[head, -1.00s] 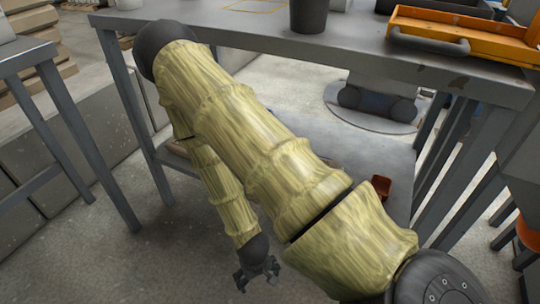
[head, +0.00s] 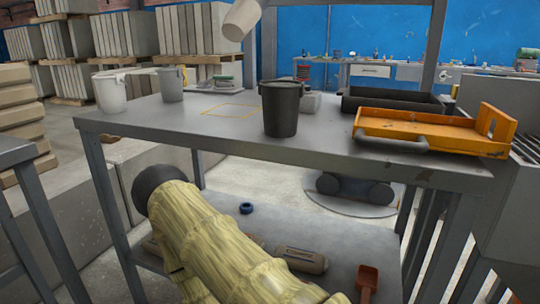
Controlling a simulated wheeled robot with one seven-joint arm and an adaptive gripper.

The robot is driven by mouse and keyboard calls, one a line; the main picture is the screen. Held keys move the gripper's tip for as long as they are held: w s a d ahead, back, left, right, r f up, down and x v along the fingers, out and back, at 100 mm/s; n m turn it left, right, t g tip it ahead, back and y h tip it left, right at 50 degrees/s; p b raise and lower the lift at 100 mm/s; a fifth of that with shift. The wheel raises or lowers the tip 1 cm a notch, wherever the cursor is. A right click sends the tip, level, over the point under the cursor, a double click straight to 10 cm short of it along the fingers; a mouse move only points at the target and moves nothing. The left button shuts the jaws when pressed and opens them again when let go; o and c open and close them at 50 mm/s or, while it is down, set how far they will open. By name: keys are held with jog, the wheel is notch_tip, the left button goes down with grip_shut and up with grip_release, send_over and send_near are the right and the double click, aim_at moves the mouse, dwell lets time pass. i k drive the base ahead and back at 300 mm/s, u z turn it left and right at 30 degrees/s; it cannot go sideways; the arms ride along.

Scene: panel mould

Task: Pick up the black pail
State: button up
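The black pail (head: 281,110) stands upright on the grey metal table (head: 215,139), near the middle of its front half. Its rim is up and nothing touches it that I can see. My arm, in a yellowish ribbed cover, reaches up from the bottom of the head view in front of the table, with its dark elbow left of the pail and below the tabletop. My gripper is outside the current view.
A white pail (head: 110,93) and a grey pail (head: 171,85) stand at the table's left. An orange tray (head: 425,128) with a dark handle and a black tray (head: 393,102) lie right. The lower shelf holds a red scoop (head: 367,281).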

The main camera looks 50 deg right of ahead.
aim_at(281, 99)
jog(key=u, duration=0.15)
jog(key=k, duration=1.2)
jog(key=z, duration=0.65)
